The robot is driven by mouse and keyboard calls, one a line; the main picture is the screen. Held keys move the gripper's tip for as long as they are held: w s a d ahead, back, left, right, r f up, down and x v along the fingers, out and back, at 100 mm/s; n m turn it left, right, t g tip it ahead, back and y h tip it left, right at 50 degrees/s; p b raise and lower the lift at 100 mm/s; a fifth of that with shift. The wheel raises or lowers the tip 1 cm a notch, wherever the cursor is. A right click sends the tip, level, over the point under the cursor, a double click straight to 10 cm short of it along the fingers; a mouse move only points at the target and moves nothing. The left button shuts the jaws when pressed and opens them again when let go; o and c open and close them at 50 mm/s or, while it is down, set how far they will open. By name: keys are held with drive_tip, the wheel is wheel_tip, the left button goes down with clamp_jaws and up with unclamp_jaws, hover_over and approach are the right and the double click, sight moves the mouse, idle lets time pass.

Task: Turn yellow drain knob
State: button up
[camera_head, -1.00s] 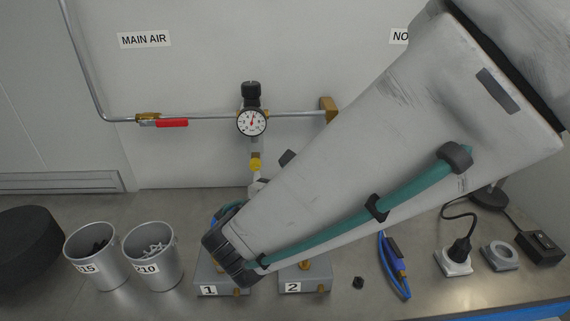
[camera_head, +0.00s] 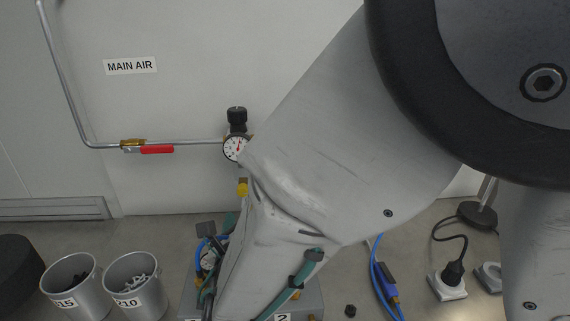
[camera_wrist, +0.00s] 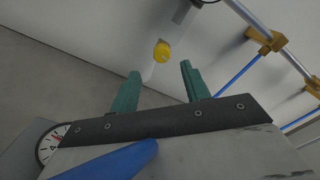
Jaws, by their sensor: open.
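The yellow drain knob (camera_head: 242,188) hangs below the pressure gauge (camera_head: 235,148) and the black-capped regulator (camera_head: 237,117) in the head view. In the wrist view the yellow knob (camera_wrist: 161,52) is ahead of my gripper (camera_wrist: 157,82), above and between its two green fingertips. The fingers are spread and empty, apart from the knob.
A pipe with a red-handled valve (camera_head: 157,149) runs left of the gauge. Two grey cups (camera_head: 134,287) stand at the lower left. A blue hose (camera_head: 378,268) and a black plug (camera_head: 453,272) lie right of my arm. Yellow-brown pipe brackets (camera_wrist: 264,41) are at the wrist view's right.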

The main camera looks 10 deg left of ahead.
drive_tip(key=x, duration=0.6)
drive_tip(key=shift+d+r, duration=0.1)
drive_tip(key=shift+d, duration=0.05)
drive_tip(key=c, duration=1)
